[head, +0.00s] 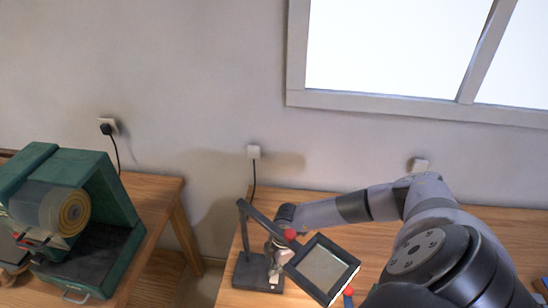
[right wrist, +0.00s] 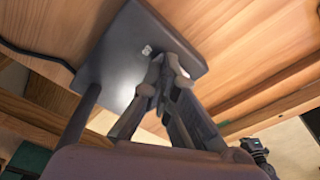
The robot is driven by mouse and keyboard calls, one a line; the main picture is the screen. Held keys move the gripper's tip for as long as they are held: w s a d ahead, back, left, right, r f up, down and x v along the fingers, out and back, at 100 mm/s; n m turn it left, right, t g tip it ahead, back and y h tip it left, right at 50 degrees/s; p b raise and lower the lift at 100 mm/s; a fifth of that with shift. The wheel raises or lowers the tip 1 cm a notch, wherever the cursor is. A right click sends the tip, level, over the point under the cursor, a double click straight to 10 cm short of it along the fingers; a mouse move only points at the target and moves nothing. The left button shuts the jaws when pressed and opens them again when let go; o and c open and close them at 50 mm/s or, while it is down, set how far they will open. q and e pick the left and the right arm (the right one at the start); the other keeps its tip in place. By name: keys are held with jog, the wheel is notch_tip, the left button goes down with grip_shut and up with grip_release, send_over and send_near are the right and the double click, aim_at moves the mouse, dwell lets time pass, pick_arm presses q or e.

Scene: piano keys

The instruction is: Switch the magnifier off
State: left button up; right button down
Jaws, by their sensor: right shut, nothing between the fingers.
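The magnifier stands on the wooden table in the head view, with a dark square base (head: 246,271), a jointed arm with a red knob and a square framed lens (head: 323,269). The lens looks pale grey; I cannot tell whether its light is on. In the right wrist view the grey base (right wrist: 115,65) fills the upper left, with a small pale switch (right wrist: 147,50) on it. My right gripper (head: 274,279) points down over the base, partly behind the magnifier's arm. In the right wrist view its shut, empty fingertips (right wrist: 162,68) are close beside the switch; contact is unclear. My left gripper is not in view.
A green machine with a yellow roll (head: 75,212) stands on another wooden table (head: 160,195) at the left, across a gap. A wall socket with a cable (head: 253,152) is behind the magnifier. A small blue and red item (head: 348,298) lies near the lens.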

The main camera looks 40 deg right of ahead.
jog(key=shift+f, duration=0.1)
notch_tip(320, 180, up, 2)
jog(key=shift+r+p, duration=0.25)
jog(key=shift+p, duration=1)
jog(key=shift+r+p, duration=0.35)
jog(key=shift+r, duration=1.9)
